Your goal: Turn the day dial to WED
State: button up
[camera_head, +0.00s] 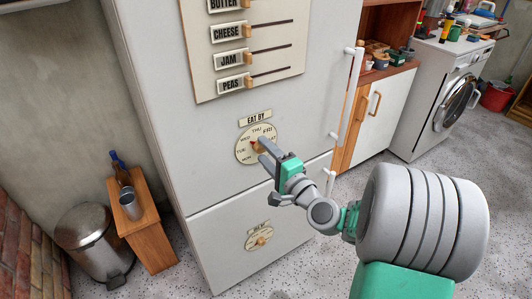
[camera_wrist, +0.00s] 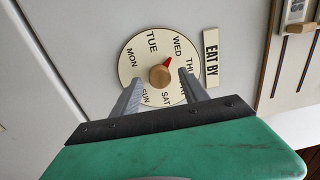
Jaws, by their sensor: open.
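The day dial (camera_wrist: 134,78) is a round cream disc with day names around its rim and a wooden knob (camera_wrist: 160,76) at its centre. A red pointer (camera_wrist: 169,62) beside the knob points roughly at WED. In the head view the dial (camera_head: 242,153) is on the white fridge front, under the EAT BY label (camera_head: 255,118). My gripper (camera_head: 262,147) is at the dial and hides part of it. In the wrist view its two grey fingers are open, one on each side of the knob, with gaps visible. Whether the fingertips touch the disc I cannot tell.
A similar second dial (camera_head: 258,240) is on the lower door. A panel with labelled sliders (camera_head: 240,55) is above. White door handles (camera_head: 348,95) are to the right. A wooden stand (camera_head: 148,232) and a metal bin (camera_head: 90,240) stand to the left.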

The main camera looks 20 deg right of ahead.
jog(key=v, duration=0.7)
jog(key=shift+s, duration=0.35)
jog(key=shift+d, duration=0.15)
jog(key=s+a+r+n+g+y+p, duration=0.1)
jog(key=s+a+n+g+y+p, duration=0.1)
jog(key=a+n+g+p, duration=0.65)
jog(key=s+d+r+n+g+h+p, duration=0.5)
jog(key=s+r+n+h+p, duration=0.1)
jog(key=s+r+p, duration=0.4)
notch_tip(320, 180, up, 2)
jog(key=shift+r+g+h+p, duration=0.1)
jog(key=shift+g+h+p, duration=0.3)
jog(key=shift+h, duration=0.4)
jog(key=shift+s+d, duration=0.1)
jog(key=shift+d, duration=0.05)
